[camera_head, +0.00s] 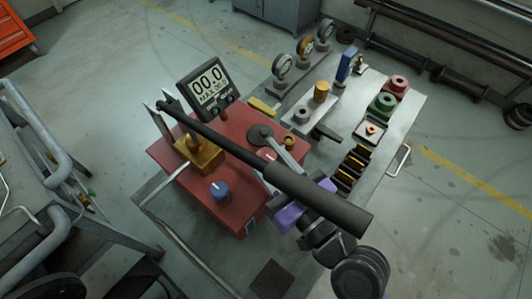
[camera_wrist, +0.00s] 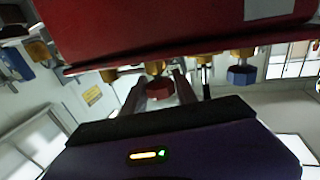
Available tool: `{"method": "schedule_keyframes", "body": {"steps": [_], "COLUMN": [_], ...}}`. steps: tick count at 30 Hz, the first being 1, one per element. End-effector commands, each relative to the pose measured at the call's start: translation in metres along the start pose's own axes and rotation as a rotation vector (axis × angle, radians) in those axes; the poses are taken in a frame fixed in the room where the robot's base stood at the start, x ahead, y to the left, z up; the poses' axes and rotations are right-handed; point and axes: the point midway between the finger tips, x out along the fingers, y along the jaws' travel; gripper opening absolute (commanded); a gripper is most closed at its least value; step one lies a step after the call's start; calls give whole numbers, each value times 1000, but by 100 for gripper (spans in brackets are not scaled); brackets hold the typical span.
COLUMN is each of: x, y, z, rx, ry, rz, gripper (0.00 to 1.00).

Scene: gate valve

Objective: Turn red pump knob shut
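The red knob (camera_head: 270,156) sits on the front of the red pump (camera_head: 178,160), partly hidden by the black lever and my fingers in the head view. In the wrist view the red knob (camera_wrist: 160,91) is on a brass stem, between my two fingers. My gripper (camera_head: 274,164) has one pale finger on each side of the knob; it also shows in the wrist view (camera_wrist: 160,86). The fingers stand apart, with a small gap beside the knob; contact on either side is not clear. A blue knob (camera_head: 220,190) with a white mark sits to the left.
The long black lever (camera_head: 240,150) crosses above the pump and my gripper. A display (camera_head: 208,88) reading 00.0 stands at the pump's back. Gauges (camera_head: 304,47), a green valve part (camera_head: 382,104) and a red one (camera_head: 396,86) stand on the metal table. A cart (camera_head: 50,190) is at left.

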Motion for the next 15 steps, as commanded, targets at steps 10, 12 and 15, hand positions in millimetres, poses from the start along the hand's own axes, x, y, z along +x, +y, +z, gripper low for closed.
{"method": "schedule_keyframes", "body": {"steps": [10, 12, 15], "x": [0, -1, -7], "y": [0, 0, 0], "z": [0, 0, 2], "rx": [0, 0, 0], "ry": [0, -1, -1], "rz": [0, 0, 0], "gripper": [55, 55, 55]}}
